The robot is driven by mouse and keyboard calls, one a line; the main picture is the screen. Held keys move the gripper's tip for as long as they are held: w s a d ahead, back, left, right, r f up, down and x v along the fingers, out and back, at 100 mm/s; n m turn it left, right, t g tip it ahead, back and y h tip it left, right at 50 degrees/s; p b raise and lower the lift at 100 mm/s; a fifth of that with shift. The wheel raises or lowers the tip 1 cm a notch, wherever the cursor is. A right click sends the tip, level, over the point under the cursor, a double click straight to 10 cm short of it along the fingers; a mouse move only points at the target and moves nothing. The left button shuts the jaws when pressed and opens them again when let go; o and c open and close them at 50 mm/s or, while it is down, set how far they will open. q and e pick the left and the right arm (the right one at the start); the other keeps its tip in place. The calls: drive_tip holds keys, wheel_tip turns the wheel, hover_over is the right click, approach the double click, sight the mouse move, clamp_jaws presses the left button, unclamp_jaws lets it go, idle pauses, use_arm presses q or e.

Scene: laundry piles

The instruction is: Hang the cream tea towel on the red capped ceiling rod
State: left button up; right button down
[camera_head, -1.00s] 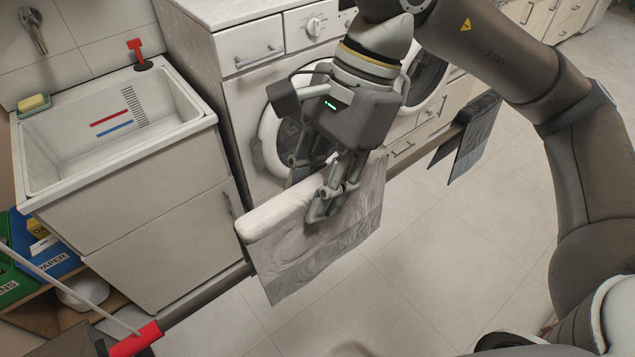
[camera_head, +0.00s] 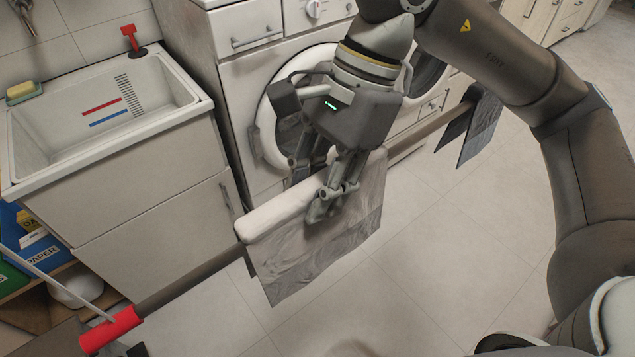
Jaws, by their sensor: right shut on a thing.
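The cream tea towel (camera_head: 315,250) is folded over, with a pale thick upper edge and a greyer face hanging down. My right gripper (camera_head: 318,200) is shut on its upper edge near the middle. The rod (camera_head: 195,283) with a red cap (camera_head: 110,330) runs from lower left to upper right. It passes out of sight at the towel and shows again to its right. The towel's top edge lies along the rod's line, but I cannot tell whether it rests on the rod or is held just above it. My left gripper is not in view.
Dark cloths (camera_head: 475,125) hang on the rod's far right part. A white sink (camera_head: 100,125) stands at left, a washing machine (camera_head: 255,90) behind the gripper. Labelled bins (camera_head: 30,245) and a white bowl (camera_head: 78,290) are at lower left. The tiled floor below is clear.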

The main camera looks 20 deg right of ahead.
drive_tip(key=c, duration=1)
unclamp_jaws()
drive_tip(key=shift+c, duration=0.2)
